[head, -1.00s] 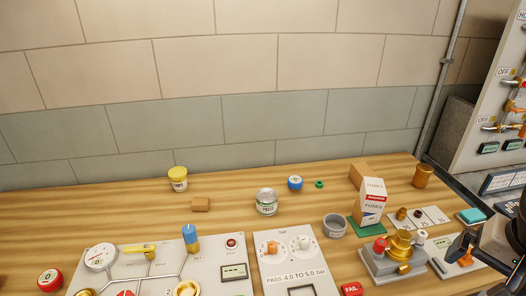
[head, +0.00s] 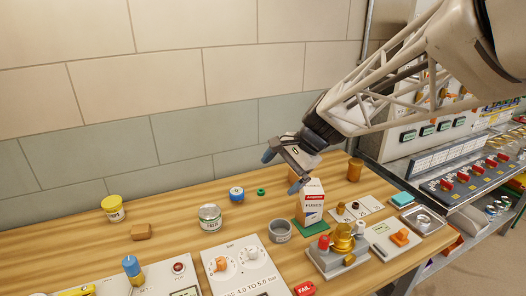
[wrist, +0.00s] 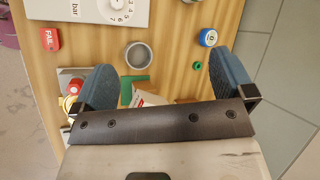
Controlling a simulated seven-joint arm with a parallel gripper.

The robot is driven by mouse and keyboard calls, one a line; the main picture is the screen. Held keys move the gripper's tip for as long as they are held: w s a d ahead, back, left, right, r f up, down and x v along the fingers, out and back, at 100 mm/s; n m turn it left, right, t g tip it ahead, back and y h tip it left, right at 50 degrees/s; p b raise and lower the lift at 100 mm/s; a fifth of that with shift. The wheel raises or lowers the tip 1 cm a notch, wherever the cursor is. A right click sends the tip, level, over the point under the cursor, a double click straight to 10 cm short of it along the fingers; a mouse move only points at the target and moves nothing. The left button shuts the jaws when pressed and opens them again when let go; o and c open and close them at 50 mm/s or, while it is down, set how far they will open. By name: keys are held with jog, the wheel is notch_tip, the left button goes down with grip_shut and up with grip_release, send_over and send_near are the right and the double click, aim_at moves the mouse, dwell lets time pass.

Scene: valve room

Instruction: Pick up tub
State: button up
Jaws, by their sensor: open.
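Several small containers stand on the wooden bench, and I cannot tell which one is the tub. One is a white tub with a yellow lid (head: 114,209) at the back left. A metal tin with a pale label (head: 210,218) stands in the middle. An open grey round cup (head: 279,231) stands right of the tin and also shows in the wrist view (wrist: 138,56). My gripper (head: 281,172) is open and empty, held above the bench near the fuses box. In the wrist view its two blue fingers (wrist: 163,62) are spread wide, with nothing between them.
The fuses box (head: 312,204) stands upright by a green mat, near a brass valve fixture (head: 342,238). Control panels line the front.

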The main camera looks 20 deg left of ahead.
jog(key=w+a+f+m+g+y, duration=0.1)
jog(key=w+a+f+g, duration=0.15)
jog(key=a, duration=1.05)
jog(key=m+g+y, duration=0.3)
jog(key=m+g, duration=0.1)
jog(key=m, duration=0.1)
send_near(118, 200)
jog(key=x, duration=0.4)
jog(key=shift+s+r, duration=0.1)
jog(key=shift+s, duration=0.1)
jog(key=shift+s+a, duration=0.15)
jog(key=shift+a, duration=0.05)
jog(key=shift+x, duration=1.35)
jog(key=shift+w+x, duration=0.2)
jog(key=shift+x, duration=2.35)
jog(key=shift+a+f, duration=0.1)
jog(key=shift+f, duration=0.1)
